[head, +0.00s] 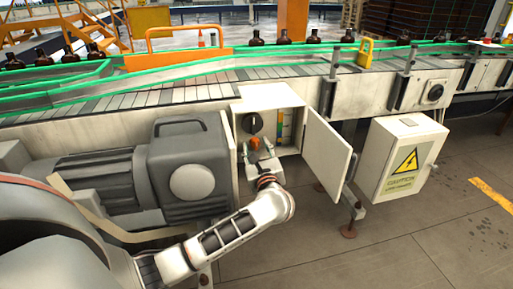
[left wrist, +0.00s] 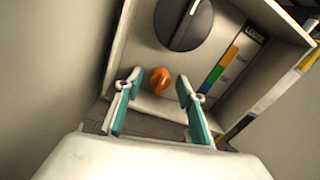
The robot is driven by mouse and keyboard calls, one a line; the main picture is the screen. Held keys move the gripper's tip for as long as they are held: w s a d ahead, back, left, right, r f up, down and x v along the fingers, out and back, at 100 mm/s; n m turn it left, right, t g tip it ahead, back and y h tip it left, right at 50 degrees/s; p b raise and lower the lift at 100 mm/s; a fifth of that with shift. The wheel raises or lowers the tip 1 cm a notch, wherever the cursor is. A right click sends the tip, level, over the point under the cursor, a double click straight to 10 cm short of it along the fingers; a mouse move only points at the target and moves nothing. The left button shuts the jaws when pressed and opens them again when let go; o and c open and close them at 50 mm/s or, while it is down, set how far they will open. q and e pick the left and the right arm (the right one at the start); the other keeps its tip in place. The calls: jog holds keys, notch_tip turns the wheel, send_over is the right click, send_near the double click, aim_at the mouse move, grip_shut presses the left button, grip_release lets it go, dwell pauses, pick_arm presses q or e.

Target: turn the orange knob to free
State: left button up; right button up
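The orange knob (left wrist: 160,80) sits on the back panel of an open white cabinet (head: 272,98). In the left wrist view it lies between and just beyond the two teal fingers of my left gripper (left wrist: 157,88), which are spread apart with nothing held. In the head view the knob (head: 254,143) shows just above my left gripper (head: 256,152), which reaches into the cabinet. I cannot tell whether the fingers touch the knob. A larger black knob (left wrist: 184,22) is above it; it also shows in the head view (head: 252,123). My right gripper is not in view.
The cabinet door (head: 326,150) stands open to the right of my arm. A colored label strip (left wrist: 222,65) is right of the knobs. A grey motor (head: 190,165) stands close on the left. A caution box (head: 402,160) is at the right. Amber bottles (head: 284,37) stand on the conveyor.

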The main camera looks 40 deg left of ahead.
pick_arm(q)
jog(key=c, duration=1.1)
